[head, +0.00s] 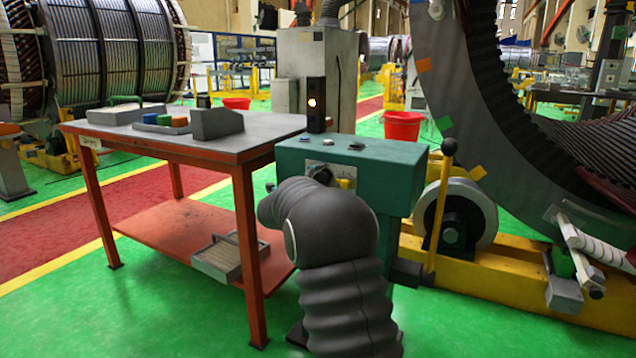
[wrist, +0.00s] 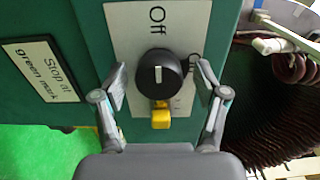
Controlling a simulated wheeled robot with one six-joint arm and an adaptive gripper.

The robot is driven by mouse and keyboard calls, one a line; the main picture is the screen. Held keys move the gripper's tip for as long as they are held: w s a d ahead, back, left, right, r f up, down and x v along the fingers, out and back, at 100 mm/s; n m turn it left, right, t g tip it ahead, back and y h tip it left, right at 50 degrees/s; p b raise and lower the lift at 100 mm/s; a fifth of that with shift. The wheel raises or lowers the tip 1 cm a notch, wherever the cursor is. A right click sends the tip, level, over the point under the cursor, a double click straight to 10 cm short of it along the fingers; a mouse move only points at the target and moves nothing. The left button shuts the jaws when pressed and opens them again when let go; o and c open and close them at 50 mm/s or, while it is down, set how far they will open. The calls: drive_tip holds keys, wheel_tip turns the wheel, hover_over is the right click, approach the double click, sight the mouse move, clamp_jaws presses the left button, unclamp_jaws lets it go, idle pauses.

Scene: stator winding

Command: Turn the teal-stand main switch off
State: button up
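The teal stand (head: 395,183) is at the centre of the head view, with my dark arm in front of it. Its main switch is a round black knob (wrist: 160,70) on a grey plate (wrist: 196,22) in the wrist view. A short white mark on the knob points roughly up and down in the picture, and the word "Off" is above it. A yellow piece (wrist: 161,119) is just below the knob. My gripper (wrist: 162,82) is open, with one finger on each side of the knob and a gap to it.
A "Stop at green mark" label (wrist: 44,72) is left of the plate. A black post (head: 316,90) with a glowing lamp stands behind the stand. An orange-legged table (head: 270,128) is at left; a yellow lever (head: 440,215) and large ring (head: 445,70) are at right.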

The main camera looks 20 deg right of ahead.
drive_tip(key=v, duration=1.2)
drive_tip(key=shift+f, duration=0.1)
idle(0.4)
